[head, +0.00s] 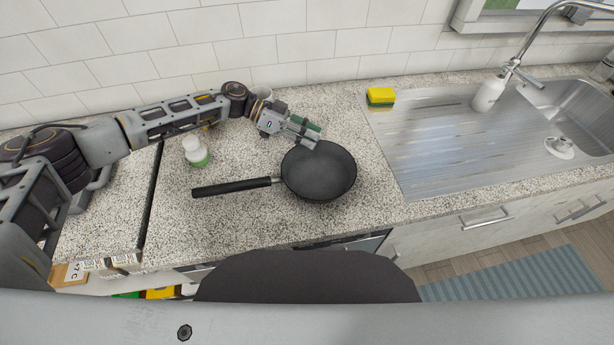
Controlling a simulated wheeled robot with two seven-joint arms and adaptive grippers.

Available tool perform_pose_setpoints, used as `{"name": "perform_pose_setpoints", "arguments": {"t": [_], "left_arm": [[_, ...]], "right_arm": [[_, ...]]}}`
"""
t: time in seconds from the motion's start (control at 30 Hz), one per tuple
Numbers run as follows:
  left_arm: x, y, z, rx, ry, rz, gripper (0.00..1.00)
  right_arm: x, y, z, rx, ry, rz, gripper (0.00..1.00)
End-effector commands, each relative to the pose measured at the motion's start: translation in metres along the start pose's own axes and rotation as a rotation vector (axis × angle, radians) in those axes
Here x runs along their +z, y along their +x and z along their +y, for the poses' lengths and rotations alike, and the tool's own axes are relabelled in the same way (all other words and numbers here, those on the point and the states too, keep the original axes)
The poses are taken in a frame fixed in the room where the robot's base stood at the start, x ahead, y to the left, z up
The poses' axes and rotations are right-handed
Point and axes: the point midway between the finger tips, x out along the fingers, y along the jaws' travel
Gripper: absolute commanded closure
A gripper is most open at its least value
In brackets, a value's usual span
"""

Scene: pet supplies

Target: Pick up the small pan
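A small dark pan (318,173) sits on the speckled counter near the middle of the head view. Its black handle (232,187) points left. My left gripper (310,137) reaches in from the left and is at the pan's far rim, at its upper left. The fingers look close together, but I cannot tell whether they are shut or whether they touch the rim. A dark green part shows by the fingers. My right gripper is not in view.
A white bottle with a green band (196,152) stands left of the pan, below my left arm. A yellow and green sponge (380,97) lies by the metal sink (440,155). A white soap bottle (488,93) stands near the faucet. Counter in front of the pan is clear.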

Motion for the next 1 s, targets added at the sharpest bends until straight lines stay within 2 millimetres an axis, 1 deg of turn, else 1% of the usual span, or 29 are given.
{"name": "perform_pose_setpoints", "arguments": {"t": [0.27,0.43,0.67,0.8,0.9,1.0], "left_arm": [[0.000,0.000,0.000,0.000,0.000,0.000,0.72],[0.001,0.006,-0.001,0.000,-0.001,0.000,0.72],[0.004,0.026,-0.006,0.001,-0.002,-0.001,0.72],[0.004,0.041,-0.007,0.001,-0.001,0.001,0.72],[0.004,0.048,-0.007,0.001,0.000,0.001,0.72],[0.004,0.051,-0.008,0.000,0.000,0.001,0.72]], "right_arm": [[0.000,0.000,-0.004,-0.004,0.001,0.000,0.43],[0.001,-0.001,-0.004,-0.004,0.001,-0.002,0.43],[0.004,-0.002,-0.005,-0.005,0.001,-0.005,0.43],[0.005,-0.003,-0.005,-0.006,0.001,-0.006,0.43],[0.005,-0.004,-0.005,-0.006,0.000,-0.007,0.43],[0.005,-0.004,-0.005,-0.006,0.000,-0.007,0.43]]}}
